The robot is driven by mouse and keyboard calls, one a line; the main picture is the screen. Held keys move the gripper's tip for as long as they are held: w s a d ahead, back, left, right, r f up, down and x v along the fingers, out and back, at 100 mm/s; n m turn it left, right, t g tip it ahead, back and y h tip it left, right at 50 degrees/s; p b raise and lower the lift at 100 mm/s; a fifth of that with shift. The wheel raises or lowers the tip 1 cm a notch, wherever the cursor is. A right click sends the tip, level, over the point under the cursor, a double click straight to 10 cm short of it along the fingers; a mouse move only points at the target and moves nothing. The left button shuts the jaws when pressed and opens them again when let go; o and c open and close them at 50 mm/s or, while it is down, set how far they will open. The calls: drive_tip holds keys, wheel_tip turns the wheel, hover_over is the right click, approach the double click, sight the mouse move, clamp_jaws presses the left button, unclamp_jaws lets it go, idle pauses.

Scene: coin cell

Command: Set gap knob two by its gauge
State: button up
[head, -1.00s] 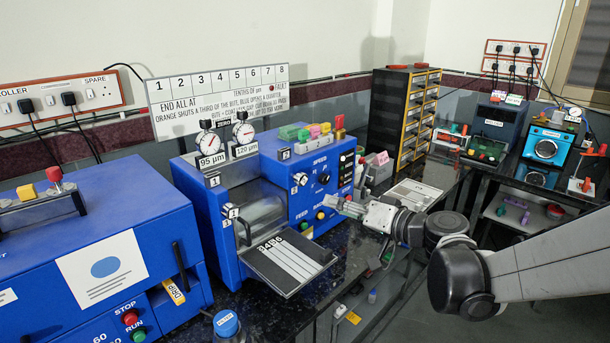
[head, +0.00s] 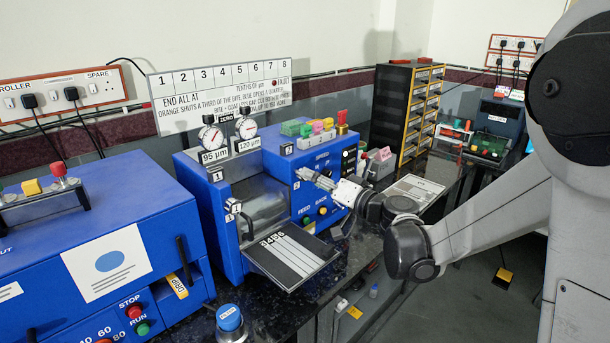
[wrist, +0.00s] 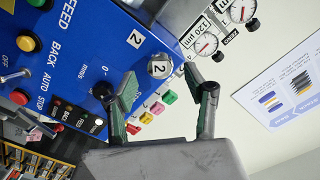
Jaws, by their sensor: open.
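Gap knob two (wrist: 160,66) is a round silver knob marked 2 on the blue machine face in the wrist view. My gripper (wrist: 160,78) is open, with its dark green-padded fingers on either side of the knob's line in the picture. I cannot tell whether they touch it. In the head view my gripper (head: 312,178) is at the machine's front and the knob is hard to make out. The gauge over the 120 µm label (head: 246,128) stands on the machine; it also shows in the wrist view (wrist: 205,45). Its fine reading is too small to tell.
A second gauge (head: 210,137) carries a 95 µm label. Knob one (head: 232,206) is on the left block. Coloured blocks (head: 317,128) line the machine's top. Feed, back and stop controls (wrist: 24,43) sit close to my gripper. A striped plate (head: 290,255) juts out below.

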sight(305, 181)
drive_tip(key=shift+x, duration=2.1)
drive_tip(key=c, duration=1.2)
